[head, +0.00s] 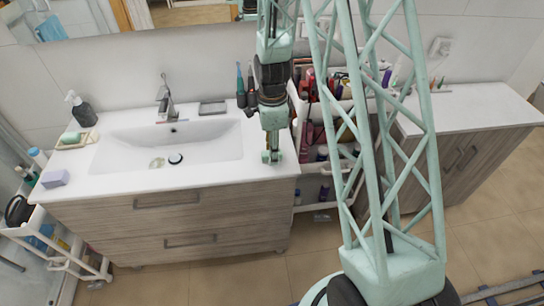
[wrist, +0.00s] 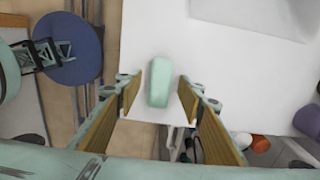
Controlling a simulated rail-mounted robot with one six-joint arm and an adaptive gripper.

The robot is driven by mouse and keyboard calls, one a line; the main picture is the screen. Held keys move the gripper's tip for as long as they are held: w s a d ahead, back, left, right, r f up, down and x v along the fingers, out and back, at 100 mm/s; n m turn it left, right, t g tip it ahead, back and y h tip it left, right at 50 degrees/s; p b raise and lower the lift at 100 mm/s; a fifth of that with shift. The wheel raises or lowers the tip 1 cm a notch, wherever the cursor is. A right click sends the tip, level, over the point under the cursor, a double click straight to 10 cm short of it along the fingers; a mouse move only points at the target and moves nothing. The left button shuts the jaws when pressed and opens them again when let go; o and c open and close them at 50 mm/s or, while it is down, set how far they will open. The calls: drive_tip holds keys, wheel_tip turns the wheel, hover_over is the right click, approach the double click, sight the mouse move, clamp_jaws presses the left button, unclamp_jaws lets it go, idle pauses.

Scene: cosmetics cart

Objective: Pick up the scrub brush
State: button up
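A pale mint-green, rounded block, which I take to be the scrub brush (wrist: 168,82), lies on the white washbasin counter (wrist: 230,85) near its edge in the wrist view. My gripper (wrist: 159,88) is open above it, with one brown-padded finger on each side of the brush and visible gaps between. In the head view my gripper (head: 271,156) points down at the right end of the counter (head: 222,174). There I cannot separate the brush from the mint-coloured gripper parts.
A white cart (head: 342,106) full of bottles stands right of the counter, close to my arm. The basin (head: 200,142), faucet (head: 168,100), soap dispenser (head: 82,110) and purple block (head: 55,178) are further left. A second cabinet top (head: 475,108) is at right.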

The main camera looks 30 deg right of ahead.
drive_tip(key=shift+f, duration=0.4)
idle(0.3)
drive_tip(key=c, duration=1)
